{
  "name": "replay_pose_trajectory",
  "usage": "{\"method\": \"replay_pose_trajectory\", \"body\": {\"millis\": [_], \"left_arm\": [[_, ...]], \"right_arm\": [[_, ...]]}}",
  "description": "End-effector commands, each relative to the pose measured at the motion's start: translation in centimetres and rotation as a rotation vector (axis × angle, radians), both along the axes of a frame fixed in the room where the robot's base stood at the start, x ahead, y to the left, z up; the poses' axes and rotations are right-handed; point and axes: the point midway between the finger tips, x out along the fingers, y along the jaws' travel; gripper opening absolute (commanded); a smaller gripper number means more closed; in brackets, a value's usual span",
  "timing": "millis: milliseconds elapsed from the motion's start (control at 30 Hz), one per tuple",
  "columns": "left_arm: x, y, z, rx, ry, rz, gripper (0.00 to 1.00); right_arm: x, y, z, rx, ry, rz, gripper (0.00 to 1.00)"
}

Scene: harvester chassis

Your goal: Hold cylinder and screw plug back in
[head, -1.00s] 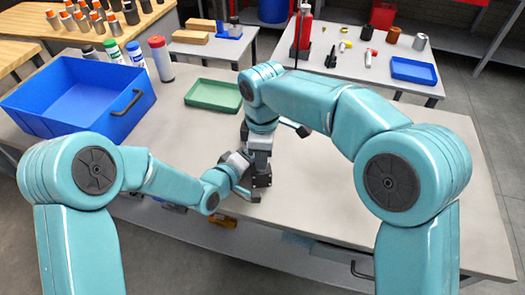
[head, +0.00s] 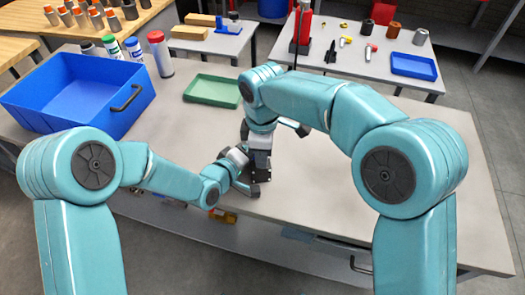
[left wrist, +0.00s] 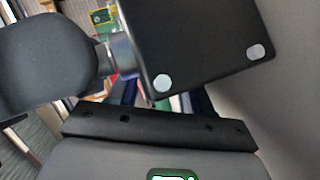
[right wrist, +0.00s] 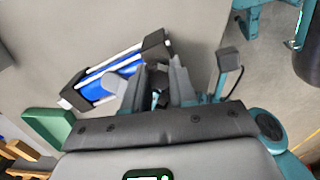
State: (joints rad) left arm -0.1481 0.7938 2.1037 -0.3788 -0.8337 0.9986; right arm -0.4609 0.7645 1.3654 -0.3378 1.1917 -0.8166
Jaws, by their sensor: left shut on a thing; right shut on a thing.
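The cylinder is a blue tube with silver rods and black end caps, best seen in the right wrist view (right wrist: 107,76). One black end block with silver bolts fills the upper part of the left wrist view (left wrist: 205,40). In the head view its black end (head: 259,172) shows low between the arms, above the table. My left gripper (head: 246,180) comes from the left and is shut on the cylinder. My right gripper (head: 260,150) points down from above, close against the left one. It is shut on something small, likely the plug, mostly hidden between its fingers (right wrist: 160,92).
A blue bin (head: 75,92) stands at the table's left, with several bottles behind it. A green tray (head: 211,89) lies behind the grippers. The grey table is clear to the right (head: 340,180). A back table (head: 345,75) holds small parts and a blue tray.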

Motion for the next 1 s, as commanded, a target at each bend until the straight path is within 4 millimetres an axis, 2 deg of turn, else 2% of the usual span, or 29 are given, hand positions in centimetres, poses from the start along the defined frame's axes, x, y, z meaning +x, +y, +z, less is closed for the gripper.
{"method": "replay_pose_trajectory", "body": {"millis": [300, 567, 833, 867, 900, 933, 1000], "left_arm": [[-0.13, -0.25, 0.04, 0.002, -0.002, -0.008, 0.00], [-0.14, -0.26, 0.02, 0.001, -0.002, -0.008, 0.00], [-0.16, -0.28, 0.01, 0.001, -0.001, -0.008, 0.00], [-0.16, -0.28, 0.01, 0.001, -0.001, -0.008, 0.00], [-0.16, -0.28, 0.01, 0.001, -0.001, -0.008, 0.00], [-0.16, -0.28, 0.02, 0.001, -0.001, -0.008, 0.00], [-0.15, -0.25, 0.00, 0.001, 0.000, -0.007, 0.00]], "right_arm": [[0.06, 0.20, -0.65, 0.004, -0.003, -0.005, 0.00], [-0.02, 0.25, -0.60, 0.006, -0.004, -0.266, 0.00], [-0.01, 0.26, -0.56, 0.006, -0.004, -0.285, 0.00], [-0.01, 0.26, -0.56, 0.007, -0.004, -0.285, 0.32], [-0.01, 0.25, -0.56, 0.006, -0.004, -0.285, 0.45], [-0.02, 0.24, -0.57, 0.006, -0.004, -0.285, 0.51], [-0.03, 0.21, -0.58, 0.005, -0.003, -0.284, 0.51]]}}
